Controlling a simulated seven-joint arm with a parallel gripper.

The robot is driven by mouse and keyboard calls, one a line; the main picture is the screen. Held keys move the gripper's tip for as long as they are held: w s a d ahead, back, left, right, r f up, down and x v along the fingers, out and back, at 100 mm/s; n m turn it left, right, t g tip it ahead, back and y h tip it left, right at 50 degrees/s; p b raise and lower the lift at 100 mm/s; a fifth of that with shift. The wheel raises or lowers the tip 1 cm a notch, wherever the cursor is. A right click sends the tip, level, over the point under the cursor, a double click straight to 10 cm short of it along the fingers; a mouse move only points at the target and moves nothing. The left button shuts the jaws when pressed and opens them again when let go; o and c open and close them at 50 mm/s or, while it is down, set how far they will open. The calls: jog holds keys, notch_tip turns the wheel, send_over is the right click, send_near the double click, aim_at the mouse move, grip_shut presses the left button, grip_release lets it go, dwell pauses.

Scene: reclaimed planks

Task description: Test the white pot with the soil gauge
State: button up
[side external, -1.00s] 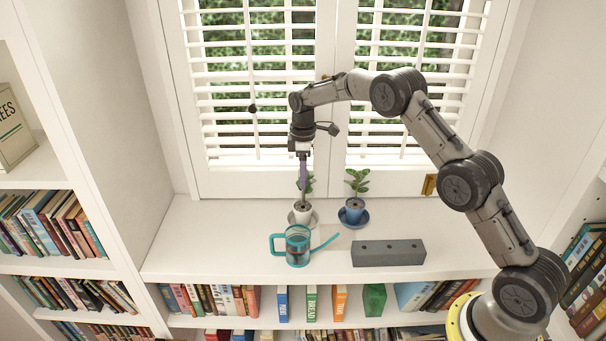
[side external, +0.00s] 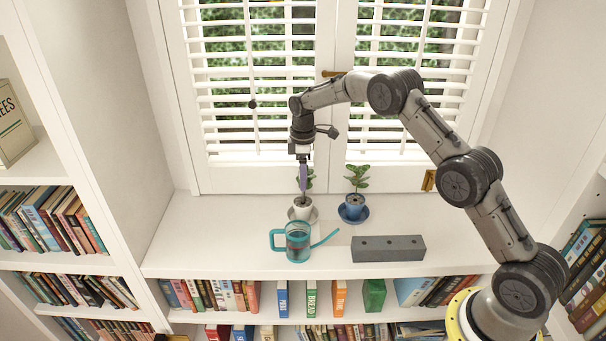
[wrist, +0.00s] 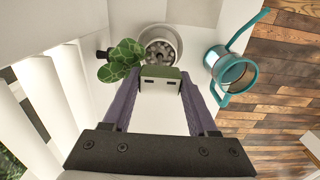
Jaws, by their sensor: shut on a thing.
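The white pot (side external: 301,212) stands on a saucer on the white shelf top, with dark soil and a green plant. It also shows in the wrist view (wrist: 161,37). My gripper (side external: 303,188), with purple fingers, points straight down just above this pot. It is shut on the soil gauge (wrist: 160,80), a small block with a green edge and two dark slots, seen between the fingertips in the wrist view. The gauge's lower end is hidden there. I cannot tell whether its probe touches the soil.
A blue pot (side external: 353,208) with a plant stands on a blue saucer to the right. A teal watering can (side external: 297,248) is in front of the white pot. A grey block with holes (side external: 388,249) lies at the front right. The shelf's left part is clear.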

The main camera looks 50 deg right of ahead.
jog(key=shift+f, duration=1.8)
jog(key=o, duration=1.4)
jog(key=shift+o, duration=0.2)
notch_tip(320, 180, up, 14)
jog(key=shift+f, duration=0.1)
jog(key=shift+r, duration=0.2)
notch_tip(320, 180, up, 9)
jog(key=shift+f, duration=0.15)
dwell(0.6)
